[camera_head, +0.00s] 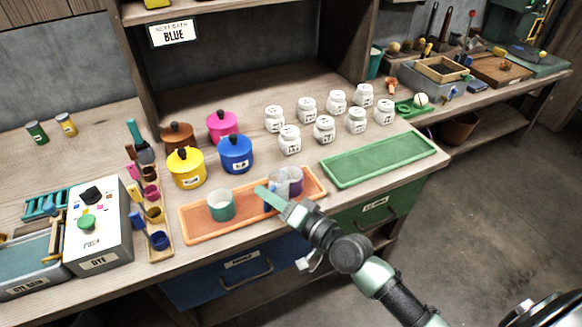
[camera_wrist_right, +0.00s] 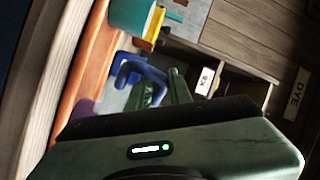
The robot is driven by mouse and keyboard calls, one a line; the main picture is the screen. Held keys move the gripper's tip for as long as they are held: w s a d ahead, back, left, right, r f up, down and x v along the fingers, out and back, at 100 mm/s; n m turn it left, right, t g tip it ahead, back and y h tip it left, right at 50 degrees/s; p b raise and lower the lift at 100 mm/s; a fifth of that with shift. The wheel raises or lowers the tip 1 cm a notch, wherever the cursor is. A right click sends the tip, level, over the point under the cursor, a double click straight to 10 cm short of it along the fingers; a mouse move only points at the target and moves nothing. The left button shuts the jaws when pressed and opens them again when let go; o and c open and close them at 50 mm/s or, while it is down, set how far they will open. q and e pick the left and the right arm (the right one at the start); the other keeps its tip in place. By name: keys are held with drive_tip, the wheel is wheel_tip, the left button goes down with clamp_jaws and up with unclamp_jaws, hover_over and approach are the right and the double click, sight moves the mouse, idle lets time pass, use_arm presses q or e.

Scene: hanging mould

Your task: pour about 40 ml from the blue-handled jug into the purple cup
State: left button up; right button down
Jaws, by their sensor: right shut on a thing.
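The blue-handled jug (camera_head: 279,179) is clear and stands at the right part of the orange tray in the head view. Its blue handle (camera_wrist_right: 128,72) shows in the wrist view between my right gripper's fingers. My right gripper (camera_head: 268,196) is shut on the handle, reaching in from the front right. The purple cup (camera_head: 296,184) is right beside the jug, partly overlapped by it; a blurred purple patch also shows at the lower left in the wrist view. Whether jug and cup touch, and the jug's liquid level, I cannot tell. My left gripper is out of view.
The orange tray (camera_head: 246,224) also holds a teal cup (camera_head: 221,204) to the left. Yellow (camera_head: 187,170) and blue (camera_head: 236,155) lidded pots stand behind. A green tray (camera_head: 380,160) lies to the right, with several white jars behind it. A dye box (camera_head: 97,235) stands at left.

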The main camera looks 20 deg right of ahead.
sight(274, 186)
drive_tip(key=r+p, duration=0.2)
drive_tip(key=w+d+r+m+p, duration=0.1)
drive_tip(key=r+p, duration=0.1)
drive_tip(key=r+m+p, duration=0.1)
drive_tip(key=r+p, duration=0.1)
drive_tip(key=p, duration=0.1)
drive_tip(key=shift+w+d+r+g, duration=0.3)
drive_tip(key=shift+w, duration=0.05)
drive_tip(key=shift+w+d+f+m, duration=0.2)
drive_tip(key=shift+d+f+m, duration=0.05)
drive_tip(key=shift+f+m, duration=0.15)
drive_tip(key=w+d+m+p, duration=0.1)
drive_tip(key=p, duration=0.1)
drive_tip(key=w+d+r+m+g+p, duration=0.1)
drive_tip(key=m+p, duration=0.1)
drive_tip(key=w+d+m+g+p, duration=0.1)
drive_tip(key=m+p, duration=0.1)
drive_tip(key=p, duration=0.1)
drive_tip(key=shift+w+d+r, duration=0.25)
drive_tip(key=shift+w+r, duration=0.1)
drive_tip(key=shift+w+d+f+m+g+y+p, duration=0.25)
drive_tip(key=shift+m+g+y+p, duration=0.15)
drive_tip(key=shift+m+g, duration=0.1)
drive_tip(key=shift+w+d+f, duration=0.1)
drive_tip(key=shift+f, duration=0.05)
drive_tip(key=shift+s+a+f+m, duration=0.15)
drive_tip(key=shift+s+a+m, duration=0.25)
drive_tip(key=shift+s+a, duration=0.05)
drive_tip(key=shift+s+a, duration=0.1)
drive_tip(key=shift+s, duration=0.05)
